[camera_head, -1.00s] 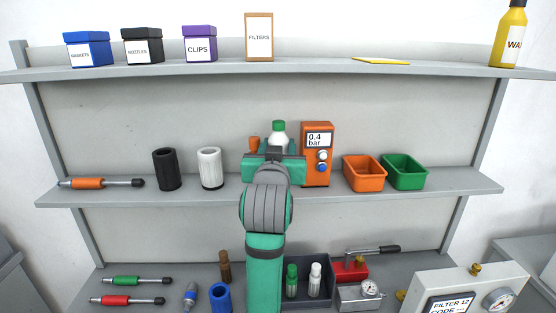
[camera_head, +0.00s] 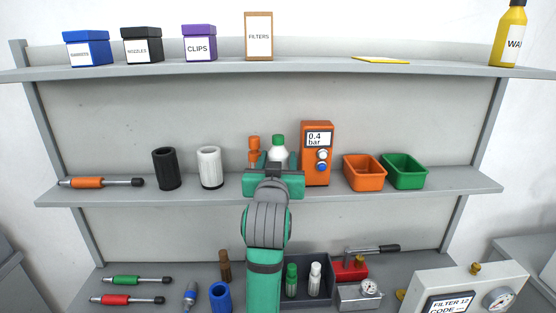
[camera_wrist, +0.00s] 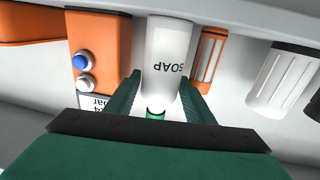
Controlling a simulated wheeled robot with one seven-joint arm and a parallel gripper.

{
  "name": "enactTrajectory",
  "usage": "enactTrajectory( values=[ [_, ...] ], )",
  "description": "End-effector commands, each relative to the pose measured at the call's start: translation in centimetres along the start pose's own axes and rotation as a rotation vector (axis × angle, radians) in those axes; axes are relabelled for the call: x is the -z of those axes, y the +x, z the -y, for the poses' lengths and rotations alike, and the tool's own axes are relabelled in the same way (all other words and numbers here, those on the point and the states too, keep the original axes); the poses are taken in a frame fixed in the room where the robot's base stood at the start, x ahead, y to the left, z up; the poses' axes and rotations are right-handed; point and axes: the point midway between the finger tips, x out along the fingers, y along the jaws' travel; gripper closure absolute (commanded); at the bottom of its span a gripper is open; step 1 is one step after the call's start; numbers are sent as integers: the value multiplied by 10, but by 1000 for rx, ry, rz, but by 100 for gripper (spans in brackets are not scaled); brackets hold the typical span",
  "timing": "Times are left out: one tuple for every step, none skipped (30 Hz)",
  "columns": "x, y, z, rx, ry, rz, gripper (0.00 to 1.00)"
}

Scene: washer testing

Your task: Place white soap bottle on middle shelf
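The white soap bottle (camera_wrist: 168,65) with its green cap (camera_head: 278,140) is upright between the two fingers of my gripper (camera_wrist: 160,88). In the wrist view its "SOAP" label shows upside down, and the fingers lie close along both its sides. My gripper (camera_head: 276,162) appears shut on the bottle. The bottle's base looks level with the middle shelf (camera_head: 335,192), but exact contact cannot be told. In the head view my arm and gripper hide the bottle's lower part.
White (camera_head: 209,168) and black (camera_head: 166,169) cylinders are farther left. Orange (camera_head: 364,178) and green (camera_head: 405,176) bins are at right.

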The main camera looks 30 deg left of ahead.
Motion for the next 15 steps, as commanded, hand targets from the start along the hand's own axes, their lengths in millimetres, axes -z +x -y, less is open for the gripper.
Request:
enactTrajectory(
  values=[
    [1, 0, 0, 0, 0, 0, 52],
    [1, 0, 0, 0, 0, -1, 52],
    [3, 0, 0, 0, 0, -1, 52],
    [4, -1, 0, 0, 0, -2, 52],
    [3, -4, 0, 0, 0, -2, 52],
    [3, -8, 0, 0, 0, -1, 52],
    [3, -13, 0, 0, 0, -1, 52],
    [3, -17, 0, 0, 0, -1, 52],
    [3, -25, 0, 0, 0, -3, 52],
    [3, -30, 0, 0, 0, -2, 52],
    [4, -36, 0, 0, 0, -4, 52],
    [3, -45, 0, 0, 0, -3, 52],
    [3, -51, 0, 0, 0, -3, 52],
    [3, -58, 0, 0, 0, -3, 52],
    [3, -66, 0, 1, 0, -3, 52]
  ],
)
